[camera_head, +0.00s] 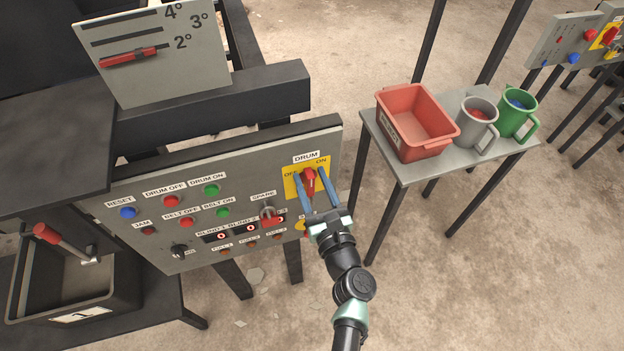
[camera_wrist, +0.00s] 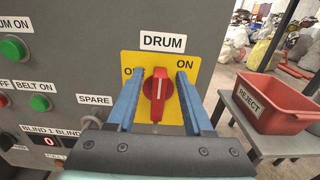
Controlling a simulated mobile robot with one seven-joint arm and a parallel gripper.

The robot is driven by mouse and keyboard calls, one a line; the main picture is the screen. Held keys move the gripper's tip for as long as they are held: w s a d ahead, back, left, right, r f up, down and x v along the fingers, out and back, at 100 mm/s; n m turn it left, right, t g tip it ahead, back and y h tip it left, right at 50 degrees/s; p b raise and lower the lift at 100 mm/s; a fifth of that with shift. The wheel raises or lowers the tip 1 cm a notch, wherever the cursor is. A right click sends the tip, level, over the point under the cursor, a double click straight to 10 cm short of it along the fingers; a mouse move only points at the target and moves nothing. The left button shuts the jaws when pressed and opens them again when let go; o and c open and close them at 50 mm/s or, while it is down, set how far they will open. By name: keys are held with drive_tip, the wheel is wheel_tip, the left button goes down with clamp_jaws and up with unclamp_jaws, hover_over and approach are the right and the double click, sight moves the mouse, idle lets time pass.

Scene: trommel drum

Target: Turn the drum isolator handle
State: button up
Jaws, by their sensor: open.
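The drum isolator handle (camera_head: 309,181) is a red rotary handle on a yellow plate (camera_head: 293,188) at the panel's right end, under the label DRUM. In the wrist view the handle (camera_wrist: 158,97) stands about upright, with a small white mark at its top. OFF is at its upper left, partly hidden, and ON is at its upper right. My gripper (camera_head: 317,190) is open, its two blue fingers on either side of the handle. In the wrist view the fingers (camera_wrist: 160,100) show gaps to the handle; I cannot tell whether they reach around it in depth.
A table (camera_head: 402,172) at the right holds a red REJECT bin (camera_head: 411,125), a grey jug (camera_head: 474,125) and a green jug (camera_head: 517,115). The floor right of my arm is clear.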

clamp_jaws()
drive_tip(key=shift+f+n+b, duration=0.1)
drive_tip(key=shift+n+b, duration=0.2)
drive_tip(key=shift+b, duration=0.05)
drive_tip(key=n+b, duration=0.1)
drive_tip(key=n, duration=0.1)
drive_tip(key=a+n+b, duration=0.1)
drive_tip(key=b, duration=0.1)
drive_tip(key=shift+s+f+n, duration=0.2)
drive_tip(key=shift+n, duration=0.2)
drive_tip(key=shift+s+a+f+n+b, duration=0.1)
drive_tip(key=shift+a+f+n+b, duration=0.2)
drive_tip(key=shift+n+b, duration=1.85)
drive_tip(key=shift+s+a+f+n+b, duration=0.1)
drive_tip(key=shift+a+f+n+b, duration=0.25)
drive_tip(key=shift+n+b, duration=1.8)
drive_tip(key=shift+s+a+f+n+b, duration=0.15)
drive_tip(key=shift+f+n+b, duration=0.3)
drive_tip(key=shift+n+b, duration=1.7)
drive_tip(key=shift+w+n, duration=0.1)
drive_tip(key=shift+n, duration=0.35)
